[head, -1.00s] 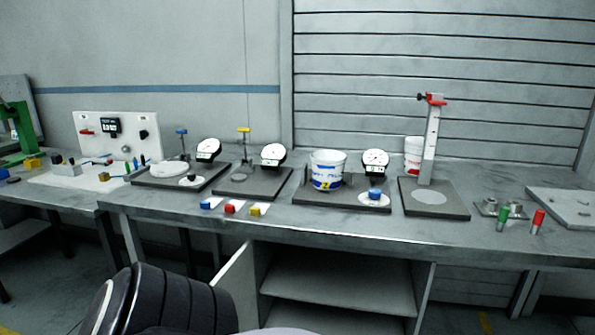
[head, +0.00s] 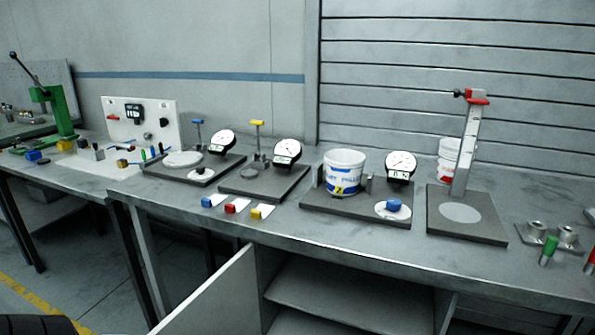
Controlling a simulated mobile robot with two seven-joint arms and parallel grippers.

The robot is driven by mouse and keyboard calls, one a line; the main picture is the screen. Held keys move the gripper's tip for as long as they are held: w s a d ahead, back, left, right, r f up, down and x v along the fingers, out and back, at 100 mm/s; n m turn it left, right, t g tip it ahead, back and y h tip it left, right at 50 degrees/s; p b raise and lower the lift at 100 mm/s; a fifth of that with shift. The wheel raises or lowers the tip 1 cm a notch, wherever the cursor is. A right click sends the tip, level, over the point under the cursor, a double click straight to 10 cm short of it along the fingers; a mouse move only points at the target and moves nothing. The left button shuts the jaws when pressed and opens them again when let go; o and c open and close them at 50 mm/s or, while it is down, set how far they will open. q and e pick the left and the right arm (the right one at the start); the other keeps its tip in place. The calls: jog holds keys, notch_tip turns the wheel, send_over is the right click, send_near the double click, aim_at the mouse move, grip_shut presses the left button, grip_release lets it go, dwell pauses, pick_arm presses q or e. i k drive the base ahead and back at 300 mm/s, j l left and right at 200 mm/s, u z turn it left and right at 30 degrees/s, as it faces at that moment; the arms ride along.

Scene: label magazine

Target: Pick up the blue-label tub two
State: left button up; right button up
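A white tub with a blue label and a yellow patch bearing a dark mark that looks like a 2 (head: 344,171) stands upright on a dark base plate (head: 318,202) on the bench. A dial gauge (head: 401,166) is at its right. A second white tub with a red label (head: 446,152) stands farther right, partly hidden behind a tall post. Neither of my grippers shows in the head view.
The grey bench (head: 290,235) has a bare front strip. Blue, red and yellow blocks (head: 230,208) lie left of the tub's plate. A tall red-topped post (head: 466,150) stands right. An open cabinet door (head: 215,295) juts out below. A green press (head: 52,110) is far left.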

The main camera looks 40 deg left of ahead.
aim_at(344, 167)
jog(key=i+j+u, duration=0.1)
jog(key=i+u, duration=0.45)
jog(key=u, duration=0.3)
